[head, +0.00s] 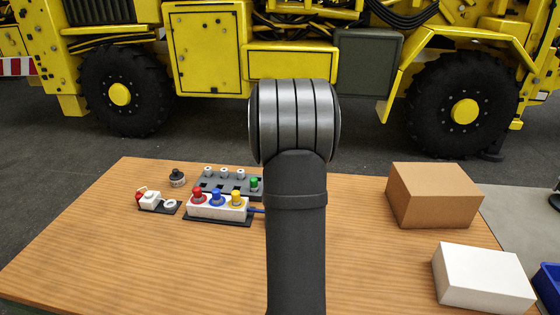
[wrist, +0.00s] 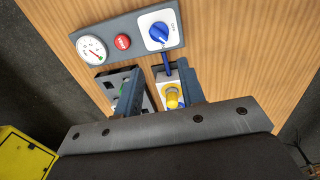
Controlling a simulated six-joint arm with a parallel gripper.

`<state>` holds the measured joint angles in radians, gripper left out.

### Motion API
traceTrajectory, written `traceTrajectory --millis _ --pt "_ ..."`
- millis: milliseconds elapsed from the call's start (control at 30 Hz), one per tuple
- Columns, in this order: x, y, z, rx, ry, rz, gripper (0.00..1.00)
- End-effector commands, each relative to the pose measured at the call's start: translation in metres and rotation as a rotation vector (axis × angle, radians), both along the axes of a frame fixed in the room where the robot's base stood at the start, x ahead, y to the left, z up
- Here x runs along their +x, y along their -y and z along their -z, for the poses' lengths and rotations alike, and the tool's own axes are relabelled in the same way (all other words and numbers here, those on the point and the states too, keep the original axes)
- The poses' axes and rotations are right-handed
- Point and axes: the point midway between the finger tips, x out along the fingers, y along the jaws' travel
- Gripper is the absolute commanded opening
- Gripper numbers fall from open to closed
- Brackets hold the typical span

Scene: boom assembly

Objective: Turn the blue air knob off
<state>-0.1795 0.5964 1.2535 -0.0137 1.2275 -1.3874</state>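The blue air knob (wrist: 160,33) sits on a white square plate at the right end of a grey panel (wrist: 107,52) in the wrist view. Its small label is too blurred to read, so I cannot tell its setting. My gripper (wrist: 160,80) is open, with its two fingers apart and nothing held. The fingers are over the box with the yellow knob (wrist: 173,97), below the blue air knob in the picture and apart from it. In the head view my own arm hides the gripper and the panel.
The panel also bears a gauge (wrist: 92,49) and a red button (wrist: 122,41). A white box (head: 218,209) with red, blue and yellow knobs stands left of my arm. A cardboard box (head: 432,196) and a white box (head: 482,276) stand right on the table (head: 120,250).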

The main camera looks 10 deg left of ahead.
Motion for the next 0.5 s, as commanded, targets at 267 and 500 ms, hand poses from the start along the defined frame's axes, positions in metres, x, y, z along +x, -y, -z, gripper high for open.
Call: traceTrajectory --millis 267,500 --pt "-0.002 0.0 -0.038 0.0 0.001 0.0 0.36" --pt "-0.003 0.0 -0.046 0.0 0.0 0.0 0.36"
